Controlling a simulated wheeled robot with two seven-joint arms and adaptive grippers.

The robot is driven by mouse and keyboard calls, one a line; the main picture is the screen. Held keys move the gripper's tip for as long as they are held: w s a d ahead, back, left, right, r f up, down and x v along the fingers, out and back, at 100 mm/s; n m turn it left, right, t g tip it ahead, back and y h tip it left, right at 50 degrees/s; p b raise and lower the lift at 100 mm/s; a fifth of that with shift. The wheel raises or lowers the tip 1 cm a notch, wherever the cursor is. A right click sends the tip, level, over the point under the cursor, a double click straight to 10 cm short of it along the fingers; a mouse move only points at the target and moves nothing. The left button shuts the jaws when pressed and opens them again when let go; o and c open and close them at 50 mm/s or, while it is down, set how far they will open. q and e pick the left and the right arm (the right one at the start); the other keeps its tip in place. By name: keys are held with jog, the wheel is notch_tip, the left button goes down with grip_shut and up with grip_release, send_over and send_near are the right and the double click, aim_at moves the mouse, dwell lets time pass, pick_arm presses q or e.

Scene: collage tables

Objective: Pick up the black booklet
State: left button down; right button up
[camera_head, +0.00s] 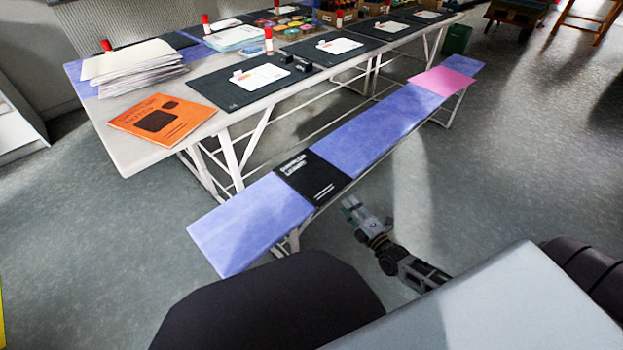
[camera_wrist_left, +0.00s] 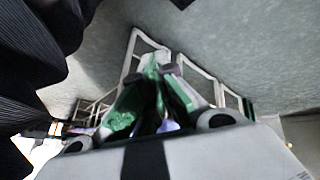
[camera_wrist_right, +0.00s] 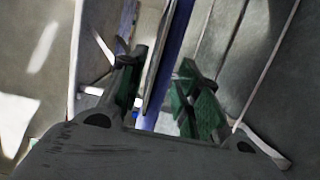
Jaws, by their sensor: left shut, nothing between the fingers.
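The black booklet (camera_head: 313,178) lies flat across the blue bench, its near short end at the bench's front edge. White lettering shows on it. My right gripper (camera_head: 351,206) is just to the right of and below it, in front of the bench edge, not touching it in the head view. In the right wrist view my right gripper (camera_wrist_right: 163,72) is open, with its green fingers apart. The bench edge shows between and beyond them; I cannot tell the booklet there. My left gripper (camera_wrist_left: 153,66) is shut and empty in the left wrist view, outside the head view.
The blue bench (camera_head: 355,135) carries a pink sheet (camera_head: 441,81) farther back. Behind it a long table (camera_head: 130,158) holds an orange booklet (camera_head: 160,119), a paper stack (camera_head: 134,67) and dark mats (camera_head: 248,83). The floor right of the bench is clear.

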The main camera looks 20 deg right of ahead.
aim_at(338, 194)
pick_arm(q)
jog(key=shift+w+r, duration=0.15)
jog(key=shift+w, duration=0.1)
pick_arm(e)
jog(key=shift+w, duration=0.1)
jog(key=shift+w, duration=0.1)
jog(key=shift+w+a+b, duration=0.2)
jog(key=shift+w+b, duration=0.5)
jog(key=shift+w, duration=0.2)
jog(key=shift+w+a+b, duration=0.1)
jog(key=shift+w+b, duration=0.3)
jog(key=shift+w, duration=0.15)
pick_arm(q)
jog(key=shift+t+h, duration=0.3)
jog(key=shift+t, duration=0.1)
jog(key=shift+w+d+f+b, duration=0.1)
jog(key=shift+d+f+b, duration=0.1)
jog(key=shift+f, duration=0.8)
jog(key=shift+d+f+b, duration=0.15)
jog(key=shift+f+b, duration=0.05)
jog(key=shift+f, duration=0.8)
pick_arm(e)
jog(key=shift+w+a, duration=0.1)
jog(key=shift+w, duration=0.9)
jog(key=shift+r, duration=0.1)
grip_shut()
